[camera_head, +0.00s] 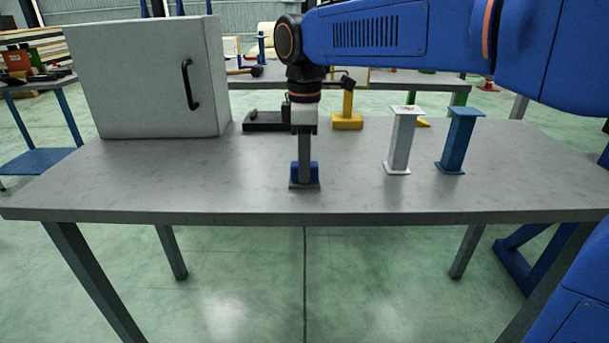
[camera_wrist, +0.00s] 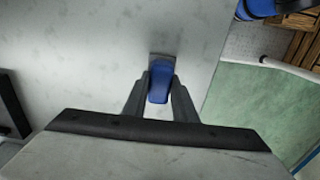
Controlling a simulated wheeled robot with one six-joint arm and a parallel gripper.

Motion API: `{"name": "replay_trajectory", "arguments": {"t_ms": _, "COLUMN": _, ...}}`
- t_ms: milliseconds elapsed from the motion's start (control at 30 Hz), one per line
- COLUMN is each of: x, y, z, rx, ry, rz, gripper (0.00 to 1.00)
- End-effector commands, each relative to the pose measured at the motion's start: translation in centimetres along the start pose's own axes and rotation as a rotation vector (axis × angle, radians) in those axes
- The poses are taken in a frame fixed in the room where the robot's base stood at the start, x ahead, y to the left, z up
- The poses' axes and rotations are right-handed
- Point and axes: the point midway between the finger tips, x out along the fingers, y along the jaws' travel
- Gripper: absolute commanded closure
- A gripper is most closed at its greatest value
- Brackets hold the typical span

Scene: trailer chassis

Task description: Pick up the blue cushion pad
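The blue cushion pad (camera_head: 297,174) stands near the front middle of the grey table, with a grey plate under it. My gripper (camera_head: 305,180) points straight down at it, and a finger hides the middle of the pad in the head view. In the wrist view the pad (camera_wrist: 160,85) is between the two fingertips of my gripper (camera_wrist: 160,82), one on each side. The fingertips look very close to the pad's sides. I cannot tell whether they press on it. The pad looks low at the table top, not visibly lifted.
A grey cabinet (camera_head: 145,80) with a black handle stands at the table's left. A white post (camera_head: 401,142) and a blue post (camera_head: 458,142) stand to the right. A yellow stand (camera_head: 347,120) and a dark block (camera_head: 266,122) are behind my gripper. The grey table (camera_head: 220,185) is clear in front.

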Motion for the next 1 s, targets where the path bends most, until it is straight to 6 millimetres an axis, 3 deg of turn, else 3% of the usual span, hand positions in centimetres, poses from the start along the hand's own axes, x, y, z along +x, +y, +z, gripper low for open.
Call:
{"name": "replay_trajectory", "arguments": {"t_ms": 367, "x": -0.6, "y": 0.0, "z": 0.0, "rx": 0.0, "ry": 0.001, "rz": 0.001, "gripper": 1.0}}
{"name": "replay_trajectory", "arguments": {"t_ms": 800, "x": -7.7, "y": 0.1, "z": 0.0, "rx": 0.0, "ry": 0.001, "rz": 0.002, "gripper": 1.0}}
{"name": "replay_trajectory", "arguments": {"t_ms": 1000, "x": -9.7, "y": 0.0, "z": 0.0, "rx": 0.0, "ry": 0.001, "rz": 0.001, "gripper": 1.0}}
